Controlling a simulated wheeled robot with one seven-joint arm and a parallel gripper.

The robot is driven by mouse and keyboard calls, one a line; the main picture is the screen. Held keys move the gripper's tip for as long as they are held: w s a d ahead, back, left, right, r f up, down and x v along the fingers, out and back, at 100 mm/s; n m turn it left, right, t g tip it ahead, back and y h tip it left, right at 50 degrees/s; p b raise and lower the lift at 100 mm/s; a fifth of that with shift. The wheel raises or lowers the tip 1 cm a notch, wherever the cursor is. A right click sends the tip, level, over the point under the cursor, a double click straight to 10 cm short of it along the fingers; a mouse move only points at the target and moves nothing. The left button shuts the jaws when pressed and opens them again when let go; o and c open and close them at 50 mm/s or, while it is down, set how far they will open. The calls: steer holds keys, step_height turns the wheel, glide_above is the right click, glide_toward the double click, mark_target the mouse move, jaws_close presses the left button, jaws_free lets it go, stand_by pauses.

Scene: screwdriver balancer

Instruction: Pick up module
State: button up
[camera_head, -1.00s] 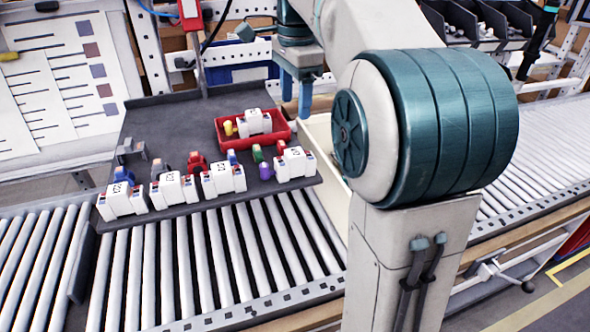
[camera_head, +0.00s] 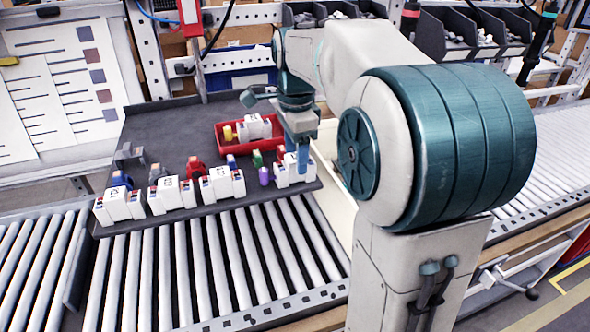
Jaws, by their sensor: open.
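Several white modules stand in a row along the front edge of the dark grey tray: a far-left module (camera_head: 120,204), a second (camera_head: 172,194), a third (camera_head: 222,184) and a right-hand one (camera_head: 293,171). Another white module (camera_head: 254,128) lies in the red bin (camera_head: 222,142). My gripper (camera_head: 302,165) points down, with its blue fingers over the right-hand module and partly hiding it. The jaws are open. I cannot tell whether the fingers touch that module or are just above it.
The dark tray (camera_head: 160,125) sits on a roller conveyor (camera_head: 180,275). Small coloured parts stand behind the modules, including a red one (camera_head: 195,167), a green one (camera_head: 257,158) and a purple one (camera_head: 263,176). A cream container (camera_head: 335,190) is right of the tray.

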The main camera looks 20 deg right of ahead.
mark_target(295, 157)
steer(key=shift+a+f, duration=0.1)
steer(key=shift+f, duration=1.45)
steer(key=c, duration=1.2)
steer(key=shift+o, duration=0.2)
